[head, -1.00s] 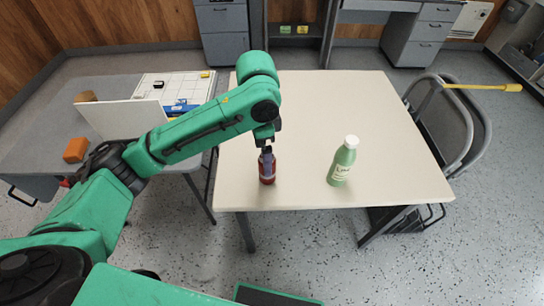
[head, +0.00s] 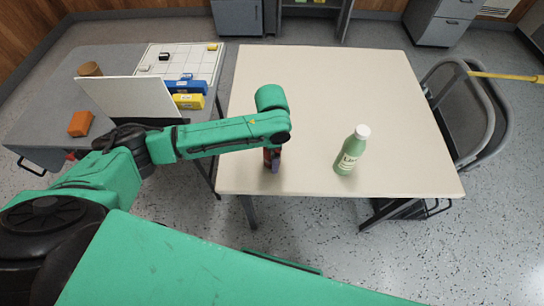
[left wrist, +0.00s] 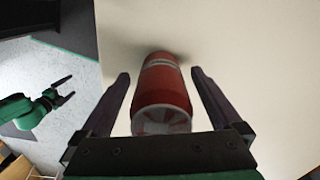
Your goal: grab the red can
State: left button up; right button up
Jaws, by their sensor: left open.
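A red can (head: 267,158) stands near the front edge of the cream table (head: 340,95), mostly hidden in the head view behind my left arm and gripper (head: 275,163). In the left wrist view the can (left wrist: 162,95) stands between the two dark fingers of my left gripper (left wrist: 160,76). The fingers are open, with a visible gap on each side of the can. My right gripper (left wrist: 66,90) shows at the left of the left wrist view, away from the table over the floor, its fingers apart and empty.
A green bottle with a white cap (head: 351,150) stands on the table to the right of the can. A grey side table (head: 40,100) at the left holds a white panel, an orange block (head: 80,123) and small boxes. Folding chairs (head: 460,110) stand at the right. The table's far part is clear.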

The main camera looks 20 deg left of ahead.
pick_arm(q)
jog(key=shift+f, duration=0.15)
jog(key=c, duration=1.4)
